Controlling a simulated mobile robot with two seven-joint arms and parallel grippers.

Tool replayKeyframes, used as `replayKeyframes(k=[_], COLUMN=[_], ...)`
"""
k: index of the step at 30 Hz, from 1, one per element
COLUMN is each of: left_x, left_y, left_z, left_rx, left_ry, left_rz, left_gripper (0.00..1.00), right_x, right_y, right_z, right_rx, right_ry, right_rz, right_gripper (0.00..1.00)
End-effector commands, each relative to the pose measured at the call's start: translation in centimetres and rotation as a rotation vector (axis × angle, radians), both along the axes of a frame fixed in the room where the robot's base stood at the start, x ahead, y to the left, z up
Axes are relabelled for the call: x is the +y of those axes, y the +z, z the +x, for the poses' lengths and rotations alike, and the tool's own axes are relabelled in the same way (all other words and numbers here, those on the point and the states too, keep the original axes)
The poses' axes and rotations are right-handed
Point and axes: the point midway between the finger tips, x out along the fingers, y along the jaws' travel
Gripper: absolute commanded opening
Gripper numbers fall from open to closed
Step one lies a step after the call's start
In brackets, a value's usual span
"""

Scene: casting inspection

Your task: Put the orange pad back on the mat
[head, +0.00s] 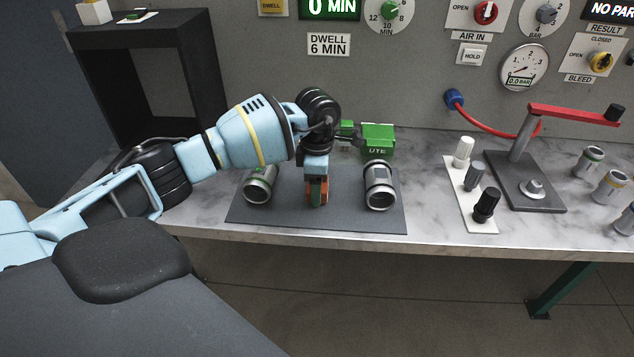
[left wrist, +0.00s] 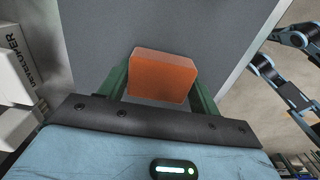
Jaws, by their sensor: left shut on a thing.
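The orange pad (head: 316,188) is held between the fingers of my left gripper (head: 317,196), upright, over the middle of the dark grey mat (head: 290,217). In the left wrist view the orange pad (left wrist: 163,76) sits between the two green fingers, with the grey mat (left wrist: 140,25) behind it. Whether the pad touches the mat I cannot tell. My left gripper is shut on the pad. My right gripper is not in the head view; a blue and black arm part of mine shows at the right of the left wrist view.
On the mat, a metal casting (head: 260,184) stands left of the gripper and another casting (head: 380,187) stands right. A green box (head: 378,138) is behind. A white strip (head: 462,207) with small cylinders and a red-levered clamp (head: 570,115) are further right.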

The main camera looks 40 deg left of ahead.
Motion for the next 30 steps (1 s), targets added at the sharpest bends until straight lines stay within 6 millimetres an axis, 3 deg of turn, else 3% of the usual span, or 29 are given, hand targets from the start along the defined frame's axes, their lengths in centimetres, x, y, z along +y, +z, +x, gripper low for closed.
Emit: replayKeyframes(k=[8, 9, 14, 25, 30], left_x=[0.0, 0.0, 0.0, 0.0, 0.1], left_y=[-0.6, -0.6, -0.5, -0.4, 2.2], left_z=[0.0, 0.0, 0.0, 0.0, 0.1], left_rx=[0.001, 0.001, 0.000, -0.001, -0.004], left_ry=[0.000, 0.000, 0.000, 0.000, 0.000], left_rz=[0.001, 0.001, 0.000, -0.001, 0.001], left_gripper=[0.42, 0.66, 0.85, 0.85, 0.85], right_x=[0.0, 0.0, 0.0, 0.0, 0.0], right_y=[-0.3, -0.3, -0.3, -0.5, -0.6], right_z=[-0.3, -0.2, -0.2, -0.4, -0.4], right_rx=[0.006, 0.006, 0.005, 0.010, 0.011], right_ry=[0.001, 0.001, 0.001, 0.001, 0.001], right_rz=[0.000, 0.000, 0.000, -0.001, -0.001], right_gripper=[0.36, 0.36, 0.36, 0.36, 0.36])
